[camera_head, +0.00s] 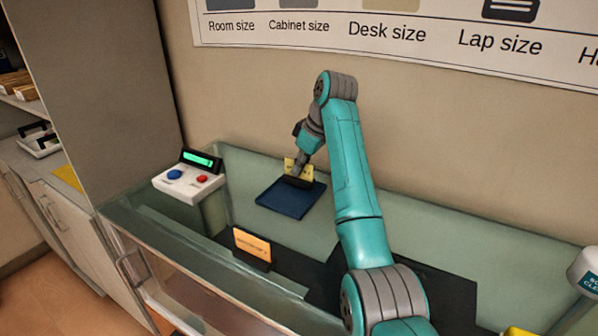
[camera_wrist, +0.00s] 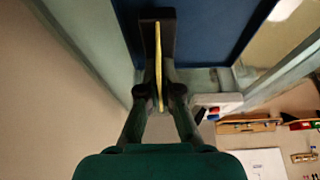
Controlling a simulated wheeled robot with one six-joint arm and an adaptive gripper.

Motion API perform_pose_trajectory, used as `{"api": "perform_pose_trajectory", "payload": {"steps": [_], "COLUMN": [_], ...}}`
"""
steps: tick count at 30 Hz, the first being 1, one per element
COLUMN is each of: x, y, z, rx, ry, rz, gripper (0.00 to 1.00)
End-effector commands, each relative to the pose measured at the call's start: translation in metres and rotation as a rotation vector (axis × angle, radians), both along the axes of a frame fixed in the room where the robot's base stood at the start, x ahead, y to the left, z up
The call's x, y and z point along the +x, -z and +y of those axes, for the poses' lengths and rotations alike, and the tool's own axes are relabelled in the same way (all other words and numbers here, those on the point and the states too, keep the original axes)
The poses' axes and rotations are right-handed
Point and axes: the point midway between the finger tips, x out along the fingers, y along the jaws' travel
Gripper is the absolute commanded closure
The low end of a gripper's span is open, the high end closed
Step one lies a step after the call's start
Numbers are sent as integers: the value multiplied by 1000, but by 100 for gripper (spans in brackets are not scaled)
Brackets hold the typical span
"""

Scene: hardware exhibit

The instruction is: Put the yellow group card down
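The yellow group card (camera_head: 291,165) stands upright in a black base at the back of the dark blue mat (camera_head: 290,202). In the wrist view the card (camera_wrist: 158,60) shows edge-on as a thin yellow strip, with its black base (camera_wrist: 148,22) over the blue mat (camera_wrist: 215,30). My gripper (camera_wrist: 159,88) has one finger on each side of the card, and the fingers look closed on it. In the head view my gripper (camera_head: 299,168) comes from above and partly hides the card. The base seems to be at the mat's surface; I cannot tell whether it touches.
A white box (camera_head: 188,183) with blue and red buttons and a green display stands left of the mat. An orange card (camera_head: 252,246) in a black stand is in front. The glass case's edge (camera_head: 170,240) runs along the front. A wall (camera_head: 240,100) rises behind.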

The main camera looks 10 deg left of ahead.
Motion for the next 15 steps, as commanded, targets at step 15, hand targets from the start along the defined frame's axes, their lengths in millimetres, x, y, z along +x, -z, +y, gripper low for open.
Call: {"api": "perform_pose_trajectory", "payload": {"steps": [15], "x": [0], "y": [15], "z": [0], "rx": [1], "ry": [0], "rz": [-1], "gripper": [81]}}
